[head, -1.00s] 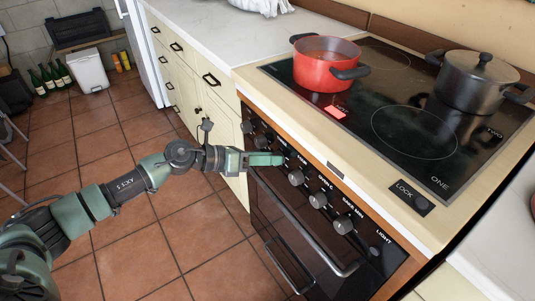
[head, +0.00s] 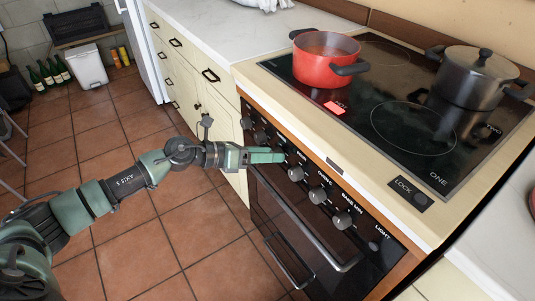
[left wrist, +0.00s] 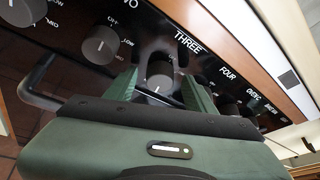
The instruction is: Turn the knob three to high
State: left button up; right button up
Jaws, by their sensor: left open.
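Knob three (left wrist: 160,72) is a dark round knob under the label THREE on the oven's black front panel. In the left wrist view it stands between the two green fingers of my left gripper (left wrist: 160,88), which are open on either side of it. I cannot tell whether they touch it or where its pointer stands. In the head view my left gripper (head: 284,157) reaches the panel from the left and hides this knob. My right gripper is not in view.
Knob two (left wrist: 101,45) and knob four (left wrist: 229,107) sit close by. An oven handle (head: 322,268) runs below the knobs. A red pot (head: 326,63) and a lidded dark pot (head: 474,80) stand on the cooktop (head: 385,100). Drawers (head: 190,60) adjoin at the left.

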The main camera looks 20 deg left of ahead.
pick_arm(q)
jog(key=v, duration=0.7)
jog(key=shift+s+a+b, duration=0.2)
jog(key=shift+a+b, duration=0.1)
jog(key=shift+b, duration=0.05)
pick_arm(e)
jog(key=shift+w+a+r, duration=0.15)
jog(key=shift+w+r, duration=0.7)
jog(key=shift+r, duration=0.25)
